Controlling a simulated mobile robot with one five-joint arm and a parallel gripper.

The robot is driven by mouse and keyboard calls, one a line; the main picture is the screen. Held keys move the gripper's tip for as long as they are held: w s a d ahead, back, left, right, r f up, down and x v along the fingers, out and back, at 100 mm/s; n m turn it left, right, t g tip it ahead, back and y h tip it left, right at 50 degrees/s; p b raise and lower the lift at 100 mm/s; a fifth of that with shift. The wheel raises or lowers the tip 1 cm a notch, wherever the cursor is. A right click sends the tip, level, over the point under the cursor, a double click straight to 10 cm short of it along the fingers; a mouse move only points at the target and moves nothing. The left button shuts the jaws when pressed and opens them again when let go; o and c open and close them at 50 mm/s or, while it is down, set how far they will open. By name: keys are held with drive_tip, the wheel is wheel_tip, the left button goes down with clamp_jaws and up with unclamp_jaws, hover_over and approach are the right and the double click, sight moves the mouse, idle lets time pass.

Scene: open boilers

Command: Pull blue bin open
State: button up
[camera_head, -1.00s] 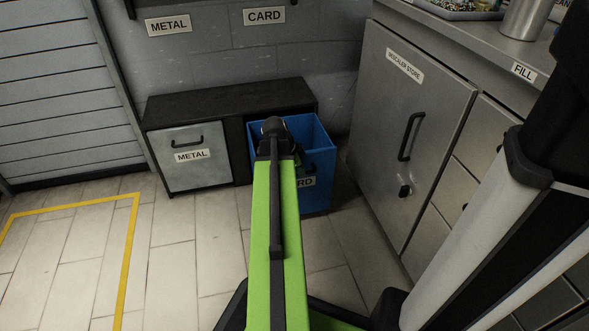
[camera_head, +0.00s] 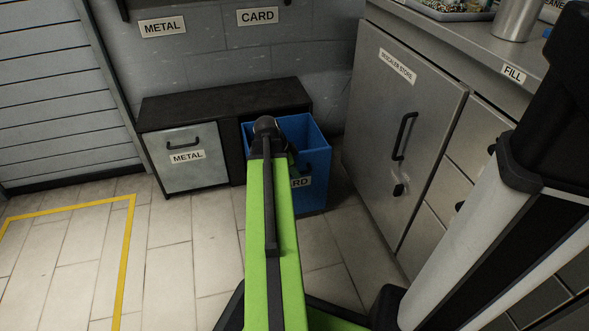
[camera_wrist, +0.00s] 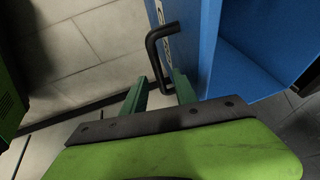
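The blue bin (camera_head: 313,192) stands out in front of the black cabinet, its open top and inside showing. A label partly hidden by my arm, reading "RD", is on its front. In the wrist view, the blue bin (camera_wrist: 200,32) fills the upper right, with a black bar handle (camera_wrist: 152,45) on its labelled face. My gripper (camera_wrist: 159,78) has its two green fingers apart, with the handle's near end between them. I cannot tell whether either finger touches it. In the head view my arm hides most of the gripper.
The black cabinet (camera_head: 225,102) holds a closed grey METAL bin (camera_head: 187,172) to the left. A grey descaler store cupboard (camera_head: 405,135) stands close on the right. Tiled floor (camera_head: 170,260) is clear at front left, with a yellow line (camera_head: 127,250).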

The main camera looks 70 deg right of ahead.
drive_tip(key=p+v, duration=1.3)
drive_tip(key=v, duration=0.3)
drive_tip(key=shift+r, duration=0.15)
